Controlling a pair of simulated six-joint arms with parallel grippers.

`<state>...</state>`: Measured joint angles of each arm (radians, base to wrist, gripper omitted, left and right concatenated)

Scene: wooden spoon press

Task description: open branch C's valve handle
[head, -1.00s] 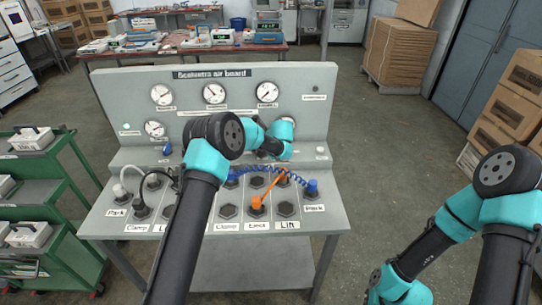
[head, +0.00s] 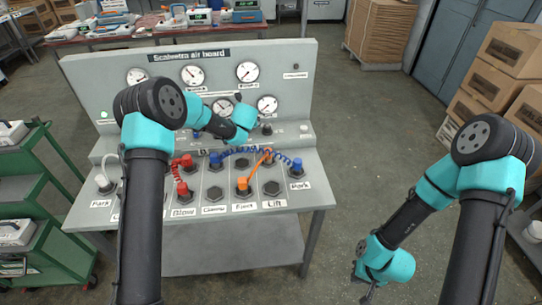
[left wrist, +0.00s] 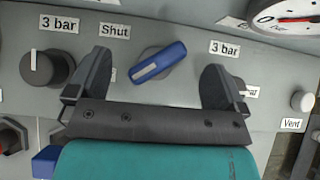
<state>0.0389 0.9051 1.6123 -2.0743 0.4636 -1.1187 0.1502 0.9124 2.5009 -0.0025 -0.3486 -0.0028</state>
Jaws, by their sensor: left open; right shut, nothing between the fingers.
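In the left wrist view, a blue valve handle (left wrist: 160,62) sits on the grey panel, lying at a slant, with a "Shut" label at its upper left. My left gripper (left wrist: 158,75) is open, with one dark finger on each side of the handle and gaps between. I cannot read which branch this handle belongs to. In the head view my left wrist is against the board (head: 85,85), and its fingers are mostly hidden. My right gripper (head: 366,290) is shut and empty, low to the right, away from the board.
Dark regulator knobs marked "3 bar" flank the handle, including one at left (left wrist: 48,66). A gauge (left wrist: 290,12) and a white Vent button (left wrist: 302,101) are to the right. Below are coiled hoses, an orange hose (head: 257,170) and labelled ports. A green cart (head: 40,205) stands at left.

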